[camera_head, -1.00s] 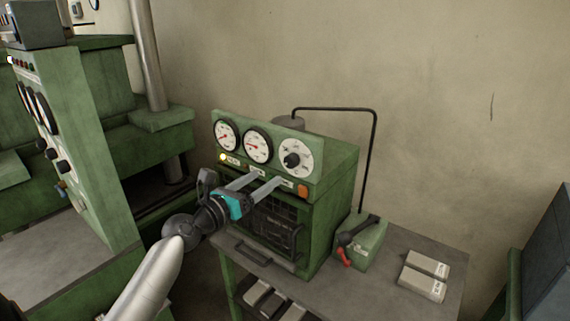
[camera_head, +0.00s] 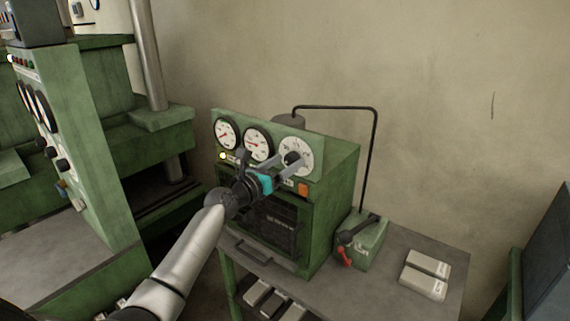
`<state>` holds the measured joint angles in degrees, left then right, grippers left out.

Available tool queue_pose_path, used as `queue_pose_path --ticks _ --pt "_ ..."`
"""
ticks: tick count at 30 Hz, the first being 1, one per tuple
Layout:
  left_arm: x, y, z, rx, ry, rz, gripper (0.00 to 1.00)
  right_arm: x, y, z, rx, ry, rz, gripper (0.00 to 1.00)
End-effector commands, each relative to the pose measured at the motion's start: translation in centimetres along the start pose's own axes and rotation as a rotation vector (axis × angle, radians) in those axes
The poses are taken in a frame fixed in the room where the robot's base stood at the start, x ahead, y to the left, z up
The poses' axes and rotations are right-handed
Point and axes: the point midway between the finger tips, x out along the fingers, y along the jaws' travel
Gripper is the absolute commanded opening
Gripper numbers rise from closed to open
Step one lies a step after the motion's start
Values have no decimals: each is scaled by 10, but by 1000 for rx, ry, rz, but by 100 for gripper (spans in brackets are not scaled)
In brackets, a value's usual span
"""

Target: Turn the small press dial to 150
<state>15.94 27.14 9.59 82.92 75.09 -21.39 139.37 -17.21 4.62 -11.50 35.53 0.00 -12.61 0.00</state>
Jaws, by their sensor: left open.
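The small press (camera_head: 335,205) is a green box on the grey table. Its sloped front panel bears two gauges on the left and the dial (camera_head: 304,149), a white face with a black knob (camera_head: 292,158), on the right. My left gripper (camera_head: 290,164) is open in front of the dial. Its two grey fingers point at the knob and cover the lower left of the dial face. I cannot tell whether the fingers touch the knob. The dial's numbers are too small to read. My right gripper is not in view.
A green pump box with a red-tipped lever (camera_head: 362,245) stands right of the press. Two pale blocks (camera_head: 424,275) lie on the table (camera_head: 395,245). A bent black pipe (camera_head: 374,150) rises behind. A larger green machine (camera_head: 95,150) stands at left.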

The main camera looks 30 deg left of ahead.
Motion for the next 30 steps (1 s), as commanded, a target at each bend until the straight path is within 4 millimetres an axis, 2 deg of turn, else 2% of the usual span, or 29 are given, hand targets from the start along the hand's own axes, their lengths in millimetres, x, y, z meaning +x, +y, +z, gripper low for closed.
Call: queue_pose_path --ticks 4,24,30 --pt "0 0 0 0 0 0 75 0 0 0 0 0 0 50" --pt "0 0 0 0 0 0 0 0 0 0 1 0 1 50" --pt "0 0 0 3 0 0 0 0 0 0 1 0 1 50"
